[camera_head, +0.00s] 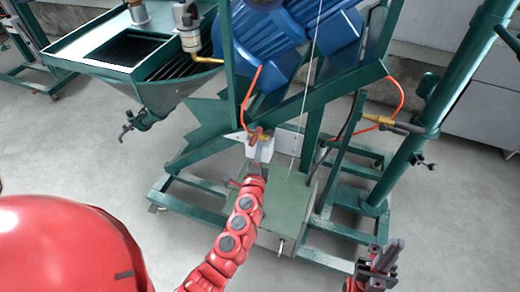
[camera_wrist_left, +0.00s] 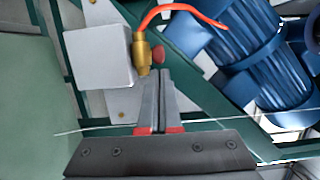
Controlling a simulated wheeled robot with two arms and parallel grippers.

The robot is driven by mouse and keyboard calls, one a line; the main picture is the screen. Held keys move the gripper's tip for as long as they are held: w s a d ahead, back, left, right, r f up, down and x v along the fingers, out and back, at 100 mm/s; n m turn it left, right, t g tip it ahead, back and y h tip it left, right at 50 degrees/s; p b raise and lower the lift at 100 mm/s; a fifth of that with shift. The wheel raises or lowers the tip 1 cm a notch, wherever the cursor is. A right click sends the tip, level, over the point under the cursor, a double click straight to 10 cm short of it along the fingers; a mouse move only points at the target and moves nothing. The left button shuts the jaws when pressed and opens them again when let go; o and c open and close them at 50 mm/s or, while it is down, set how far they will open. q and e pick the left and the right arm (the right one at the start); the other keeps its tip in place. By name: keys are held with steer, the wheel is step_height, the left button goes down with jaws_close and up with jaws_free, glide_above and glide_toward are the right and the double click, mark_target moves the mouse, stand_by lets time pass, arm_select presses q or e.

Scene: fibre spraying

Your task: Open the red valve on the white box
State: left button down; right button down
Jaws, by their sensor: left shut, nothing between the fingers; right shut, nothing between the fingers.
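The white box (camera_head: 284,142) is fixed to the green frame, partly hidden behind my left gripper and the valve. It shows large in the left wrist view (camera_wrist_left: 98,57), with a brass fitting (camera_wrist_left: 141,52) on its side. The red valve (camera_head: 256,134) is a small handle at the fitting; in the left wrist view it is a red knob (camera_wrist_left: 158,54). My left gripper (camera_head: 259,151) is shut and empty, its tips (camera_wrist_left: 158,72) just short of the red knob. I cannot tell whether they touch it. My right gripper (camera_head: 391,247) is shut and empty at the lower right, away from the box.
Blue motors (camera_head: 285,40) sit above on the green frame. An orange hose (camera_head: 250,98) runs to the fitting. A green-topped box (camera_head: 285,205) stands below my left gripper. A green hopper (camera_head: 150,75) stands at left, a green post (camera_head: 430,120) at right.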

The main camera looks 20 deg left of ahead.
arm_select(q)
steer(key=shift+a, duration=0.1)
steer(key=shift+s+a+m+h, duration=0.1)
steer(key=shift+a+m+h, duration=0.1)
steer(key=shift+m+h, duration=0.3)
